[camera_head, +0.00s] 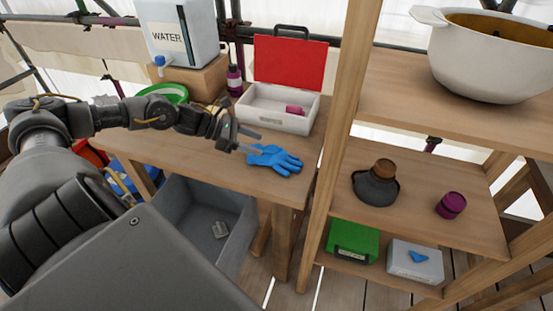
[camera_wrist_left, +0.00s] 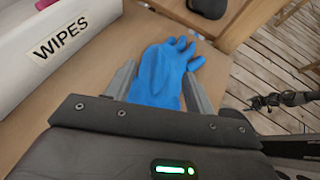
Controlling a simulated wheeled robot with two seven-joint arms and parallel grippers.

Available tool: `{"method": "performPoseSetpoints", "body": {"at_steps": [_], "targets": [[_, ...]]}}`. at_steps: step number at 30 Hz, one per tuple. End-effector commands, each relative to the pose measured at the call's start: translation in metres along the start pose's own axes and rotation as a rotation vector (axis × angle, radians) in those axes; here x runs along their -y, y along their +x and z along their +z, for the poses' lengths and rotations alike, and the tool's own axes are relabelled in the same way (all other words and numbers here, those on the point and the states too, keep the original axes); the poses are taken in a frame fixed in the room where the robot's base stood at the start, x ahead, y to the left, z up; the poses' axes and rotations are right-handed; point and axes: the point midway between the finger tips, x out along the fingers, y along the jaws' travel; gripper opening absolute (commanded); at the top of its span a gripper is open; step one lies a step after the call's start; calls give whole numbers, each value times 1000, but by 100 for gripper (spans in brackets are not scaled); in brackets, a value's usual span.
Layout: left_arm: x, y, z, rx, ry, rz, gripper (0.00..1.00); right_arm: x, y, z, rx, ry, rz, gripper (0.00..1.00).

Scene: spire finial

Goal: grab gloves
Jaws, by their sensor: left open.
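Blue gloves (camera_head: 274,159) lie flat on the wooden table, near its front right corner. They also show in the left wrist view (camera_wrist_left: 162,72), with the fingers pointing away from my gripper. My left gripper (camera_head: 251,142) is open at the near end of the gloves, and its two fingers (camera_wrist_left: 160,88) stand on either side of the blue material. I cannot tell whether the fingers touch it. Part of the gloves near the palm is hidden by the gripper body.
An open white box (camera_head: 262,112) with a red lid, labelled WIPES in the wrist view, stands behind the gloves. A water container (camera_head: 180,35) and a purple bottle (camera_head: 235,80) are further back. A wooden shelf post (camera_head: 340,110) rises right of the table. A grey bin (camera_head: 190,245) is below.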

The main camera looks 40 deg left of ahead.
Motion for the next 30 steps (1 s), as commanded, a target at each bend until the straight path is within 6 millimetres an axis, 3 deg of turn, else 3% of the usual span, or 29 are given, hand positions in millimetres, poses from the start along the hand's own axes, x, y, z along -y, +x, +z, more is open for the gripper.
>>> {"method": "performPoseSetpoints", "body": {"at_steps": [5, 11, 22, 30], "targets": [[0, 12, 3, 3, 4, -4, 54, -2, 0, -12, -16, 0, 2, 84], [1, 16, 4, 4, 4, -5, 54, -2, -3, -12, -17, 0, 2, 84], [3, 61, 6, 5, 3, -6, 54, 16, -20, -4, -4, 5, -23, 84], [3, 65, 4, 1, 5, -4, 54, 20, -19, -3, -1, 7, -27, 84]]}}
